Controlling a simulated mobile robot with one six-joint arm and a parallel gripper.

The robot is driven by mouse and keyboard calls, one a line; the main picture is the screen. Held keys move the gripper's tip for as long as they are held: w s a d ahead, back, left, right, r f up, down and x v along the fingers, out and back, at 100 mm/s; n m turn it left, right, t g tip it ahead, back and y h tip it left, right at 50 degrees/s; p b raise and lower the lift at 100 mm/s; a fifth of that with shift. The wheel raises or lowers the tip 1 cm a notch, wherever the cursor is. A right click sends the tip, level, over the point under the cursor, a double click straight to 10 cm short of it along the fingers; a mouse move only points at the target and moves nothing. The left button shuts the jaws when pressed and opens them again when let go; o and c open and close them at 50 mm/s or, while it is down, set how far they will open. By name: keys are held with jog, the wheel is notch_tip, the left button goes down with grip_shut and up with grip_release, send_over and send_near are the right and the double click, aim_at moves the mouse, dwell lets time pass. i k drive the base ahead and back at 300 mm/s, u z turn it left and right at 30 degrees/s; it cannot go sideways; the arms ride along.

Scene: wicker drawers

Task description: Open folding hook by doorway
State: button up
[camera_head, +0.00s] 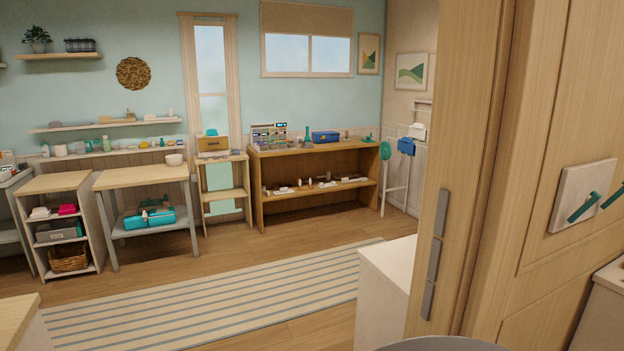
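A pale square plate (564,215) is mounted on the wooden panel at the right of the head view. A teal hook bar (583,207) slants across the front of the plate. A second teal piece (614,193) shows to its right, cut off by the picture's edge. I cannot tell from here whether the hook is folded or how it is hinged. My gripper is not in view.
A wooden door post (476,130) with several grey metal plates stands left of the panel. A white cabinet (386,290) stands left of the post. Beyond are a striped rug (215,300), a low wooden shelf (315,150) and a worktable (140,178). The floor around the rug is clear.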

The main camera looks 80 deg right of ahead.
aim_at(595, 197)
jog(key=z, duration=4.4)
jog(key=i, duration=1)
jog(key=z, duration=0.3)
jog(key=k, duration=0.85)
jog(key=u, duration=0.2)
